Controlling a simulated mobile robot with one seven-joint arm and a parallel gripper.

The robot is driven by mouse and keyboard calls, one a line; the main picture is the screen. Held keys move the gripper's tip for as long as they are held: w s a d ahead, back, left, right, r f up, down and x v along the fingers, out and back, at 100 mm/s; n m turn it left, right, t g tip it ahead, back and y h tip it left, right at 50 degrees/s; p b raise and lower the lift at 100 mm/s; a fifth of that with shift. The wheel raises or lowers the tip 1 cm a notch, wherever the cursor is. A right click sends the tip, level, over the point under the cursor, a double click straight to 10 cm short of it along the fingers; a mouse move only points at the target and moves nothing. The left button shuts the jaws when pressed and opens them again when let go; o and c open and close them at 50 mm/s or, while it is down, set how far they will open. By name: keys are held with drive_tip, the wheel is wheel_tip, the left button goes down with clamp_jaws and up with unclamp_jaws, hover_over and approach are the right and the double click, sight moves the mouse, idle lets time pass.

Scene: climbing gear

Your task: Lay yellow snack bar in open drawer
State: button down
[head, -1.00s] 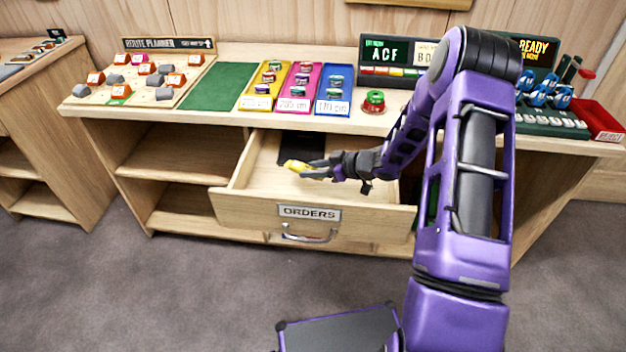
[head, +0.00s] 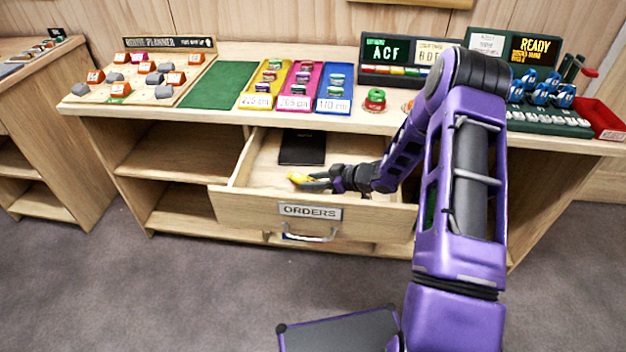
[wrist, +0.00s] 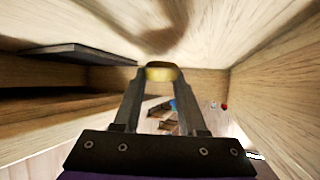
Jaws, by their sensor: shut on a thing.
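The yellow snack bar (head: 298,178) is between the fingertips of my gripper (head: 308,181) in the head view. It also shows at the fingertips in the wrist view (wrist: 161,72). My gripper is shut on it, inside the outline of the open drawer (head: 250,210), towards its front left. The drawer is pale wood with an ORDERS label and a metal handle. I cannot tell whether the bar touches the drawer floor.
A black notebook-like thing (head: 302,147) lies in the drawer behind my gripper. The counter (head: 225,118) above holds a green mat (head: 219,86), coloured trays and a green and red round thing (head: 375,98). The drawer floor around the bar is clear.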

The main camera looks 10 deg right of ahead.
drive_tip(key=shift+c, duration=2.3)
unclamp_jaws()
drive_tip(key=shift+r, duration=0.15)
drive_tip(key=shift+r, duration=0.3)
drive_tip(key=p+v, duration=0.2)
drive_tip(key=v, duration=1)
drive_tip(key=shift+r+p, duration=0.2)
drive_tip(key=shift+p, duration=0.1)
